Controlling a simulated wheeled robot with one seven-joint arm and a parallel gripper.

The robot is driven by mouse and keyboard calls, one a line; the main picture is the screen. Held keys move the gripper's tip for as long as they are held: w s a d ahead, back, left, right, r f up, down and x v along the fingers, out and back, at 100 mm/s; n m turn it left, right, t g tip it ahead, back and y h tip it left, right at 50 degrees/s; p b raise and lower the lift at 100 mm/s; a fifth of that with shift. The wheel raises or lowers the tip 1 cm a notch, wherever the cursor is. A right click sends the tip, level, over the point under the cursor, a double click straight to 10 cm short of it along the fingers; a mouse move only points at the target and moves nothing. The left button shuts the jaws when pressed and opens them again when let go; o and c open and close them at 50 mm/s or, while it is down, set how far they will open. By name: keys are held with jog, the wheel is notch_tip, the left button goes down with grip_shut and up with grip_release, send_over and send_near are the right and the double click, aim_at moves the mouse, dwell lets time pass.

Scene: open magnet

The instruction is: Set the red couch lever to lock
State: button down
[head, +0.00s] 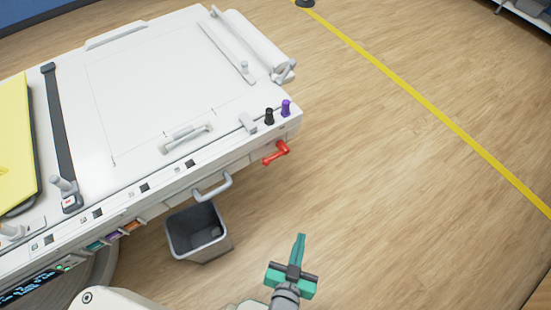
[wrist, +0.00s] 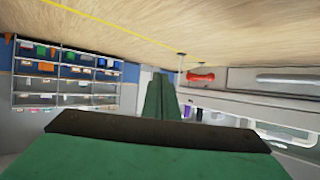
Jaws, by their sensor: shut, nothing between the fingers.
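The red couch lever (head: 276,153) sits on the front side of the white couch (head: 215,110), near its right corner. It lies roughly level, its larger end to the right. In the wrist view the red lever (wrist: 201,77) shows small, right of the fingers, on a grey panel. My gripper (head: 299,238) has green fingers, shut together and empty. It is over the floor, in front of the couch and apart from the lever. In the wrist view the fingers (wrist: 159,85) point forward. The lever's lock marking cannot be read.
A grey bin (head: 198,232) stands on the floor below a grey handle (head: 212,188) on the couch side. A black knob (head: 269,116) and a purple knob (head: 286,108) stand on the corner above the lever. Open wooden floor lies to the right, crossed by a yellow line (head: 440,115).

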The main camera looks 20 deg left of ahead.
jog(key=w+a+r+n+g+y, duration=0.1)
jog(key=w+a+n+g+y, duration=0.15)
jog(key=w, duration=0.55)
jog(key=w+a+r+n+g+y, duration=0.1)
jog(key=w+a+n+y, duration=0.25)
jog(key=w, duration=0.45)
jog(key=w+a+r+n+g+y, duration=0.2)
jog(key=w+r+n, duration=0.1)
jog(key=r, duration=0.3)
jog(key=shift+w+a+n+g+y, duration=0.15)
jog(key=shift+a+n+g+y, duration=0.2)
jog(key=shift+n, duration=0.35)
jog(key=d+f+x, duration=0.1)
jog(key=f+x, duration=0.1)
jog(key=x, duration=1)
jog(key=shift+f, duration=0.3)
jog(key=shift+f, duration=0.15)
